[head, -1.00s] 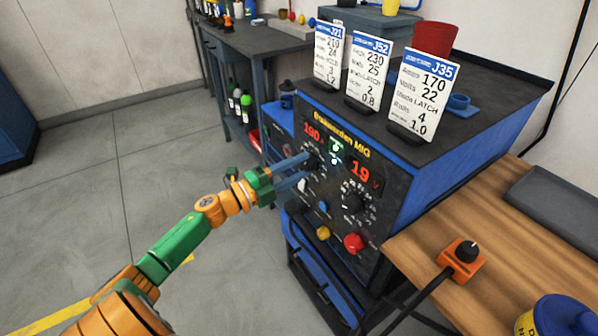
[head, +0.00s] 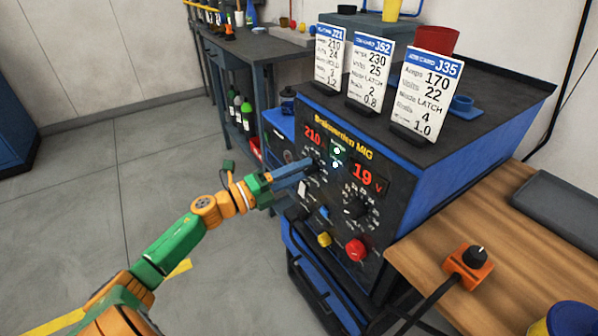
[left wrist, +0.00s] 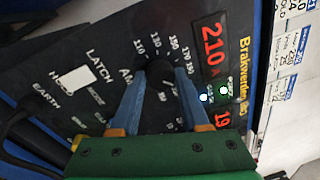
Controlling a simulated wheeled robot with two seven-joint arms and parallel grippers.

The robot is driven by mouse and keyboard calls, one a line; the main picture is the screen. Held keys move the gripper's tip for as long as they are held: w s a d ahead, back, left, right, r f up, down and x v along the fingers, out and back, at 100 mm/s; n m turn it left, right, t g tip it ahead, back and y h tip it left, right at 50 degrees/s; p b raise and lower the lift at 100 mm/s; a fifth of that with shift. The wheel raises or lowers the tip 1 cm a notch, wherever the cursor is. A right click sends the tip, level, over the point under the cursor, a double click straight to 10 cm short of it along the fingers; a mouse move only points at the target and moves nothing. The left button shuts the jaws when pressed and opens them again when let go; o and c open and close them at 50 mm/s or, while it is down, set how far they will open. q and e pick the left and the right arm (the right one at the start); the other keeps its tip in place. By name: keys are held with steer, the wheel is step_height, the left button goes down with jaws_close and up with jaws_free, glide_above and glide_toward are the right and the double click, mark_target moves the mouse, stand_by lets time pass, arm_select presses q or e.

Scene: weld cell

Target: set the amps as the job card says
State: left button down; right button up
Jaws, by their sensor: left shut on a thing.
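The welder (head: 440,190), marked Brakwerden MIG, shows red 210 on its amps display (head: 313,135) and 19 on its volts display (head: 367,179). My left gripper (head: 311,164) is shut on the black amps knob (left wrist: 160,70), one finger on each side; the fingers partly hide its scale. Three cards stand on top of the welder. Card J35 (head: 428,90) reads 170 amps, 22 volts, LATCH. Card J52 (head: 370,70) reads 230 and 25. Card J21 (head: 329,60) reads 210 and 24. Small header words are blurred. My right gripper is out of view.
A larger black knob (head: 357,207) sits lower right on the panel, above yellow (head: 324,240) and red (head: 356,249) sockets. A white switch (left wrist: 76,78) is beside the amps knob. A wooden bench (head: 500,240) with an orange remote (head: 469,266) stands at right.

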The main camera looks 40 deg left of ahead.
arm_select(q)
steer(key=shift+c, duration=2)
jaws_free()
steer(key=v, duration=0.7)
